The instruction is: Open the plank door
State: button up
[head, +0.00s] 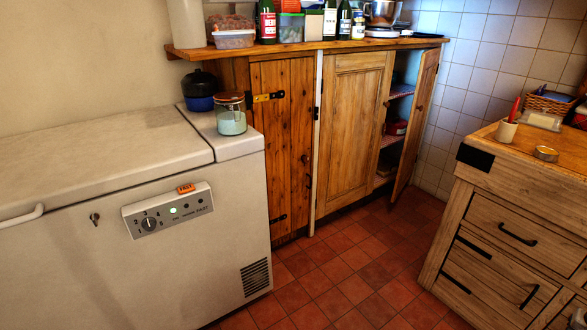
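The plank door (280,150) is made of upright reddish-brown boards and sits in the left part of the pine cupboard. It looks shut. Black strap hinges (268,97) are on its left side, the lower one near the floor. Small dark hardware (306,160) shows along its right edge; its exact form is too small to tell. The chest freezer stands in front of the door's lower left and hides part of the cupboard there. My gripper is not in view.
A white chest freezer (110,260) fills the left, with a jar (231,116) on top. A panelled door (352,130) is shut; the far right door (414,120) stands open. A wooden drawer unit (510,235) stands right. Tiled floor (340,275) between is clear.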

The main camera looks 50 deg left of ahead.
aim_at(281, 90)
jog(key=k+l+u, duration=0.1)
jog(key=u, duration=2.2)
jog(key=i+l+z, duration=0.15)
jog(key=i+z, duration=0.5)
jog(key=i, duration=0.2)
